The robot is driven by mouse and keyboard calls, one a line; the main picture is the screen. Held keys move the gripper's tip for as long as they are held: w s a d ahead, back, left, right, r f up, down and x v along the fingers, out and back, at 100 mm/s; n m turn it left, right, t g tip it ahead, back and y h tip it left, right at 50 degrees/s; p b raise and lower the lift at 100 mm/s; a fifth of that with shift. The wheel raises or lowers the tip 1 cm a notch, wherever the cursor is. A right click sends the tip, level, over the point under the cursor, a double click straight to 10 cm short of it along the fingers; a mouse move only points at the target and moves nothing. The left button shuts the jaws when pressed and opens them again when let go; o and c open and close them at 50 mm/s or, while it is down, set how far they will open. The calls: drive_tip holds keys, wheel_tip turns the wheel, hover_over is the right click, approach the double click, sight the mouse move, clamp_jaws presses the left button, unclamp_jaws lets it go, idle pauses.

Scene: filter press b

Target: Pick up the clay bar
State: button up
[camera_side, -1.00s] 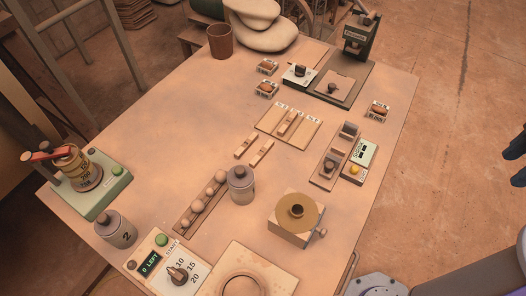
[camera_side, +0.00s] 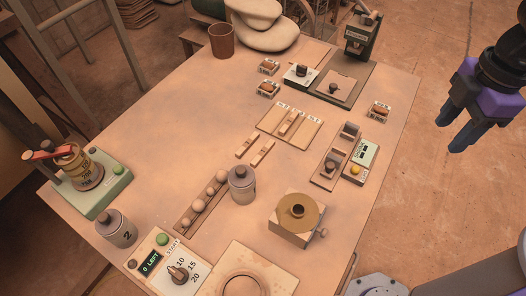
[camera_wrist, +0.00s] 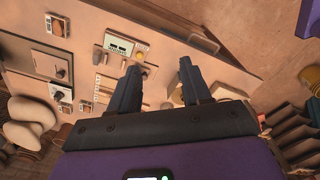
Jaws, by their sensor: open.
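Several small tan bars that look like clay lie mid-table in the side view. One bar (camera_side: 289,122) lies across the labelled wooden tray (camera_side: 312,133). Two more, one bar (camera_side: 246,146) and another bar (camera_side: 262,152), lie on the bare table to the left of the tray. I cannot tell which is the clay bar meant. My gripper (camera_side: 450,130) is open and empty, off the table's right edge, well away from the bars. In the wrist view my gripper (camera_wrist: 158,66) shows its two fingers spread apart, with nothing between them.
A long holder (camera_side: 336,158) and a device with a yellow button (camera_side: 360,162) stand right of the tray. A grey jar (camera_side: 242,185), a row of balls (camera_side: 210,190) and a round brass-topped block (camera_side: 297,215) are nearer. Bare table lies at the left middle.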

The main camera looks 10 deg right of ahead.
drive_tip(key=w+a+f+n, duration=0.2)
drive_tip(key=w+a+n, duration=0.3)
drive_tip(key=w+a, duration=0.95)
drive_tip(key=n, duration=0.6)
hover_over(263, 151)
drive_tip(key=f, duration=1.8)
drive_tip(key=shift+w+d+f, duration=0.15)
drive_tip(key=shift+w, duration=0.05)
drive_tip(key=shift+s+a+f, duration=0.1)
drive_tip(key=shift+f, duration=1.25)
drive_tip(key=shift+s+a+f, duration=0.1)
drive_tip(key=shift+f, duration=1.2)
clamp_jaws()
